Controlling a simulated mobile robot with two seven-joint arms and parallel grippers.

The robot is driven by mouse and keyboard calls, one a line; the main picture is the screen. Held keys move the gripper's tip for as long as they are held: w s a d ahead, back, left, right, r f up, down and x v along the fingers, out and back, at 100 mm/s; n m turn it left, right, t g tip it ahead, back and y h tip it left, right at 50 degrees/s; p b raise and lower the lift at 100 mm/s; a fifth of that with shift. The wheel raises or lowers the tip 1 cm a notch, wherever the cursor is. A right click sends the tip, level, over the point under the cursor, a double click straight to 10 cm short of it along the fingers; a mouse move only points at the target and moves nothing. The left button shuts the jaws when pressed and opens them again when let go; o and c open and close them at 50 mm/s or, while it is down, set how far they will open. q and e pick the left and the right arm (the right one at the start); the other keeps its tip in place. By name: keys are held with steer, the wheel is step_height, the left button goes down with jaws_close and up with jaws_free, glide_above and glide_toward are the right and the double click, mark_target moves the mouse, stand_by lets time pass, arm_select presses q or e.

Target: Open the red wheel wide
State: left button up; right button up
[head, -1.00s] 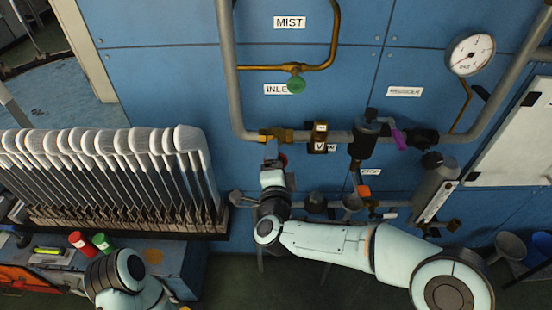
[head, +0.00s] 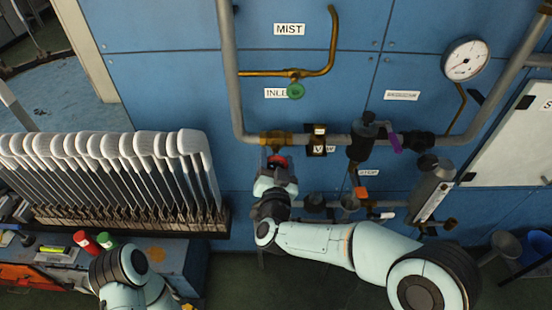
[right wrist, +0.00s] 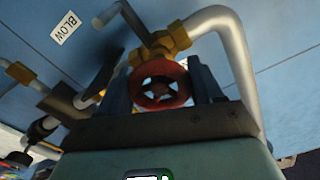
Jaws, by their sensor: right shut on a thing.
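The red wheel (head: 279,161) sits under a brass valve (head: 275,141) at the lower left bend of the grey pipe. The right wrist view shows the red wheel (right wrist: 160,101) face-on, with a spoked, star-like centre. My right gripper (head: 276,168) comes from below and is shut on it, one dark finger on each side of the rim. The fingers also show in the right wrist view (right wrist: 163,84). In the head view the gripper and wrist partly hide the wheel. My left arm shows at the bottom left, but its gripper is out of view.
A green wheel (head: 296,91) hangs from the brass MIST line above. A black filter unit (head: 361,142) and a purple lever (head: 395,143) lie to the right on the pipe. A gauge (head: 466,59) is at upper right. A rack of white sock forms (head: 120,145) stands left.

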steer(key=n+p, duration=0.2)
steer(key=n, duration=0.3)
steer(key=shift+a+n, duration=0.1)
steer(key=shift+n, duration=0.2)
steer(key=n+p, duration=0.1)
steer(key=n, duration=0.2)
steer(key=shift+n+p, duration=0.3)
steer(key=shift+p, duration=0.1)
steer(key=n+p, duration=0.3)
steer(key=n, duration=0.3)
steer(key=n+p, duration=0.1)
steer(key=n, duration=0.3)
steer(key=shift+f+n+p, duration=0.15)
steer(key=shift+n+p, duration=0.15)
steer(key=shift+p, duration=0.05)
steer(key=shift+d, duration=0.2)
steer(key=o, duration=1)
steer(key=shift+o, duration=0.2)
steer(key=s+b, duration=0.1)
steer(key=s, duration=1.2)
steer(key=shift+s+b, duration=0.25)
steer(key=shift+b, duration=0.15)
